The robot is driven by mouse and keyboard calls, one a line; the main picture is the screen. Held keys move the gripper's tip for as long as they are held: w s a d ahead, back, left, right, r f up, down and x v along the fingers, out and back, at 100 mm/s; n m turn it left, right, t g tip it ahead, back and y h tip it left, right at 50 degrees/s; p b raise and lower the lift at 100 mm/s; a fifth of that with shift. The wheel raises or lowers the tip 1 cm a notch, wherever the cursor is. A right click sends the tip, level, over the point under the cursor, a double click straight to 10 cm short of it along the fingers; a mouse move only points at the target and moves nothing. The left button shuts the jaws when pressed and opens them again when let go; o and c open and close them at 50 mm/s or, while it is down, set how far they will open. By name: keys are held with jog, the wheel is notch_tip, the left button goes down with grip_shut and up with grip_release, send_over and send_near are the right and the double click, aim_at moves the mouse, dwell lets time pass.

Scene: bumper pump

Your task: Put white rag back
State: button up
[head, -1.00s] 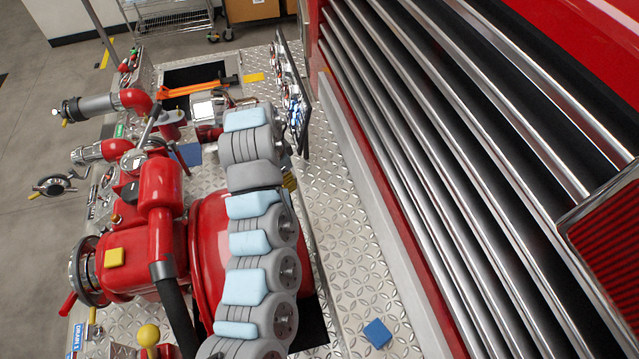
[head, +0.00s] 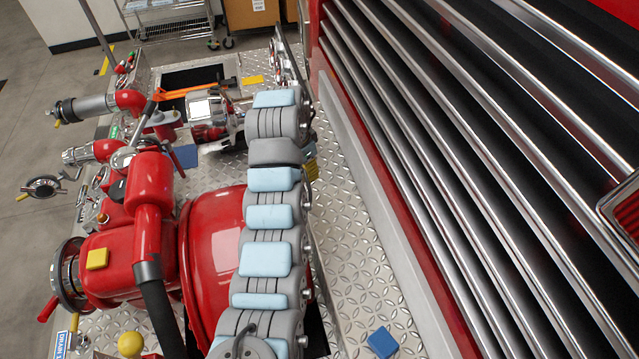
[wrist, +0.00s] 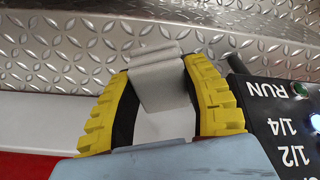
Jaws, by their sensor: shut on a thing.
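The white rag (wrist: 158,78) shows in the wrist view as a folded, pale grey-white strip. My gripper (wrist: 160,100), with ridged yellow fingers, is shut on it, one finger on each side. The far end of the rag sticks out past the fingertips toward the diamond-plate floor. I cannot tell whether it touches the plate. In the head view only a bit of yellow finger (head: 311,168) shows beside my arm, and the rag is hidden there.
A black panel (wrist: 285,110) marked RUN, 1/2 and 1/4 stands close to the right of my gripper in the wrist view. Red pump housing (head: 215,240) fills the left, slatted shutters (head: 450,170) the right. A blue block (head: 382,342) lies on the diamond plate (head: 350,270).

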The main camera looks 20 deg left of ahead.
aim_at(321, 184)
jog(key=shift+w+d+f+b, duration=0.2)
jog(key=shift+w+f+b, duration=0.1)
jog(key=shift+w+f, duration=0.05)
jog(key=shift+w+d+f+b, duration=0.3)
jog(key=shift+w+f+b, duration=0.15)
jog(key=shift+w+f, duration=0.35)
jog(key=shift+w+d+f, duration=0.25)
jog(key=shift+w+f, duration=0.35)
jog(key=shift+f, duration=0.25)
jog(key=shift+w+d+f, duration=0.25)
jog(key=shift+w+f, duration=0.3)
jog(key=shift+f, duration=0.25)
jog(key=shift+w+f, duration=0.1)
jog(key=shift+w+f, duration=0.1)
jog(key=shift+f, duration=1.55)
